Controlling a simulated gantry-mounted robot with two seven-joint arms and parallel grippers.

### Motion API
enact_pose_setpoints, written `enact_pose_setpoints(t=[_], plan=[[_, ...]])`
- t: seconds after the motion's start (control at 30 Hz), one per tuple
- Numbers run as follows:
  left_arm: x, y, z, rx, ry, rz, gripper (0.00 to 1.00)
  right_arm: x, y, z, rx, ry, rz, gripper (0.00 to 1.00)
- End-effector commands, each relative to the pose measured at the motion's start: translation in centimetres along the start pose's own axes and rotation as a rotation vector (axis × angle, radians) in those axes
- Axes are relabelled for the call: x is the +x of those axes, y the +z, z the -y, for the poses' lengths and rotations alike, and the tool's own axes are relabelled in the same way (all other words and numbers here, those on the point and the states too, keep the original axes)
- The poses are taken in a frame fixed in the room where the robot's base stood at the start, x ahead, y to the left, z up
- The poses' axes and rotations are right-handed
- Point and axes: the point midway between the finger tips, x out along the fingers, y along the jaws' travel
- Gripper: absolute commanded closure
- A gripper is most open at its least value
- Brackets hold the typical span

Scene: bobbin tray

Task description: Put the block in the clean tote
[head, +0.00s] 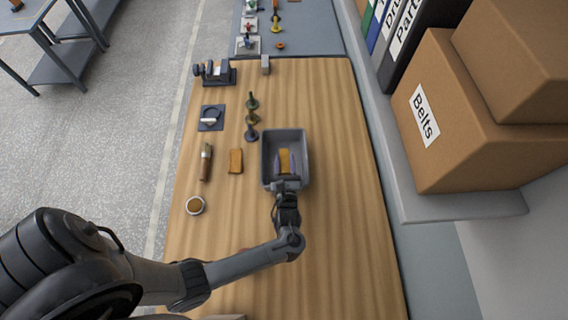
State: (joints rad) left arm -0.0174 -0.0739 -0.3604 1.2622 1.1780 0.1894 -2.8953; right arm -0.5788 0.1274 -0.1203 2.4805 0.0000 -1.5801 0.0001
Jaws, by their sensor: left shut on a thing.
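A small orange-brown block (285,155) is between the fingers of my left gripper (286,163). The gripper is shut on it, with one finger on each side. Gripper and block are over the open grey tote (306,150), within its rim as seen from above. I cannot tell whether the block touches the tote floor. The gripper and wrist hide the tote's near edge. No other content shows in the tote. My right gripper is not in view.
A black square holder (211,117) lies farther back. The wooden table (345,180) is clear right of the tote; boxes (455,135) stand on a shelf beyond.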

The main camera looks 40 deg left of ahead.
Motion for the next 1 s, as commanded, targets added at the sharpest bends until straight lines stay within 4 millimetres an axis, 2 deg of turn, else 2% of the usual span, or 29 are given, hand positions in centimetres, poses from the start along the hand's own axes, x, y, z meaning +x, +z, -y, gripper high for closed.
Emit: enact_pose_setpoints(t=[0.3, 1.0], plan=[[0.1, -2.9, 0.1, -0.004, -0.001, 0.006, 1.00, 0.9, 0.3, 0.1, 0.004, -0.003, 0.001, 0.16], [0.0, -3.9, 0.1, -0.004, -0.001, 0.007, 1.00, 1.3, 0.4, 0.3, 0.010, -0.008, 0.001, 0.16]])
